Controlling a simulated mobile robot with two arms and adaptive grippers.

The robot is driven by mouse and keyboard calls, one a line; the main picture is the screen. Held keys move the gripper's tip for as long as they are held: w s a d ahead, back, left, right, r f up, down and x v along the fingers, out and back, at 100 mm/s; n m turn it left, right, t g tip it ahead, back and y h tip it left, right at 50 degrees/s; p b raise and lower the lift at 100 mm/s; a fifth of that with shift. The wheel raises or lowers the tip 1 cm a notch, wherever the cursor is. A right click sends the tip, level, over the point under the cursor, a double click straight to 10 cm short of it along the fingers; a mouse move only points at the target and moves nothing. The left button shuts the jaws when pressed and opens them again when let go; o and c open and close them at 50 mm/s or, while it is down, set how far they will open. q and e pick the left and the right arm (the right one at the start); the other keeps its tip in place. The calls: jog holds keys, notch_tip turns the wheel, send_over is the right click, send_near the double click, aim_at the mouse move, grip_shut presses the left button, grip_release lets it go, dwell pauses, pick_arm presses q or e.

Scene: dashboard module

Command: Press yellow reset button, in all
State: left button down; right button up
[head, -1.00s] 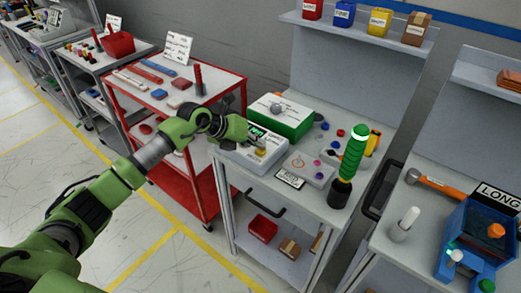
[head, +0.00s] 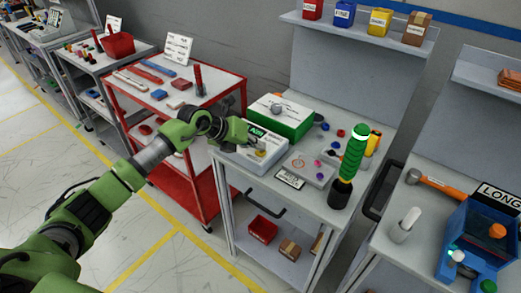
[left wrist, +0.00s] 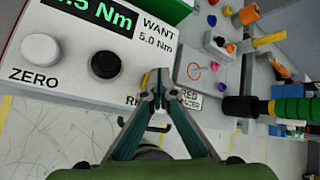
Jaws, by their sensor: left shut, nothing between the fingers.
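The white tester box (head: 238,157) stands on the grey cart's top. In the left wrist view its face (left wrist: 75,85) shows a green-lit display ending in "5 Nm", the text "WANT 5.0 Nm", a white button (left wrist: 40,48) marked ZERO and a black knob (left wrist: 105,65). A yellow button (left wrist: 145,79) is mostly hidden behind my left fingertips; its label shows only a first "R". My left gripper (left wrist: 158,80) is shut and empty, its tips over the yellow button. Whether they touch it I cannot tell. My right gripper is out of view.
A green box with a white top (head: 281,113) stands behind the tester. A grey plate (head: 307,168) with small coloured parts lies to its right, and a green-handled tool (head: 353,153) stands upright beyond it. A red cart (head: 222,79) is on the left.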

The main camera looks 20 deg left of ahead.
aim_at(259, 152)
pick_arm(q)
jog(key=shift+r+p, duration=0.7)
jog(key=shift+r, duration=0.2)
notch_tip(259, 152, up, 5)
jog(key=p, duration=0.3)
jog(key=shift+p, duration=0.35)
